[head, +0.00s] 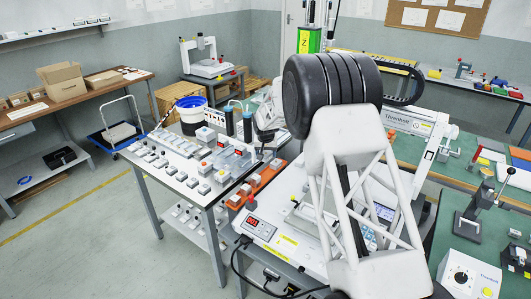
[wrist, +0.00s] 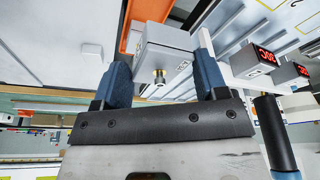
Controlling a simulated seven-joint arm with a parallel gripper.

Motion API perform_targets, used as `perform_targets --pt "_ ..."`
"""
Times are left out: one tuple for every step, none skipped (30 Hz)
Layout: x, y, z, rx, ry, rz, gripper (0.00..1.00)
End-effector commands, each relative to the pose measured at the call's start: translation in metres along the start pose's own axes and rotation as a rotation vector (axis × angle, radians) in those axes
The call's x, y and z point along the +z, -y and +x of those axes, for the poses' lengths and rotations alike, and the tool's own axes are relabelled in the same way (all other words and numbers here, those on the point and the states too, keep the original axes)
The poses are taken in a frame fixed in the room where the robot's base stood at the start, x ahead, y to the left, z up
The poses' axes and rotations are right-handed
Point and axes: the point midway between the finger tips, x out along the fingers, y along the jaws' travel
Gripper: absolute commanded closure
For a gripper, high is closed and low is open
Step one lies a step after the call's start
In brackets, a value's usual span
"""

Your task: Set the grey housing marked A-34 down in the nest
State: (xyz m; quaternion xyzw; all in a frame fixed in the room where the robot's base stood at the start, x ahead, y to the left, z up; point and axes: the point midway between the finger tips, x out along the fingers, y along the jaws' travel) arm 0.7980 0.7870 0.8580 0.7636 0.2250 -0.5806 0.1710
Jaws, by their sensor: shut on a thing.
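In the wrist view, my gripper (wrist: 164,45) has its blue fingers on either side of a grey box-shaped housing (wrist: 165,62), shut on it. The housing has a small brass-coloured round fitting on the face toward the camera, and dark marking too small to read surely. In the head view, my gripper (head: 266,136) is partly hidden behind my arm, above the back right part of the parts table; I cannot make out the held housing there. An orange fixture (head: 240,199) lies along the table's right side. I cannot tell which spot is the nest.
Red displays (wrist: 262,57) also show in the wrist view.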

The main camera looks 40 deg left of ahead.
Motion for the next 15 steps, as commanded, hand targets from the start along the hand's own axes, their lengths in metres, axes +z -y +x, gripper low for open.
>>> perform_targets --pt "0.002 -0.002 -0.001 0.003 0.000 0.009 0.57" --pt "0.003 -0.003 -0.002 0.005 0.000 0.017 0.57" --pt "0.005 -0.004 -0.002 0.008 0.000 0.031 0.57" --pt "0.006 -0.006 -0.003 0.011 0.000 0.042 0.57" --pt "0.008 -0.007 -0.004 0.015 0.000 0.055 0.57" --pt "0.011 -0.010 -0.005 0.021 0.000 0.074 0.57" --pt "0.014 -0.012 -0.005 0.026 0.001 0.090 0.57" --pt "0.016 -0.014 -0.007 0.031 0.001 0.109 0.57" --pt "0.019 -0.017 -0.009 0.038 0.000 0.134 0.57" --pt "0.022 -0.020 -0.010 0.044 0.000 0.155 0.57" --pt "0.026 -0.023 -0.011 0.050 0.001 0.177 0.57" --pt "0.030 -0.026 -0.013 0.058 0.001 0.208 0.57" --pt "0.034 -0.030 -0.014 0.065 0.001 0.231 0.57" --pt "0.038 -0.033 -0.015 0.072 0.001 0.256 0.57" --pt "0.042 -0.037 -0.018 0.081 0.000 0.290 0.57"
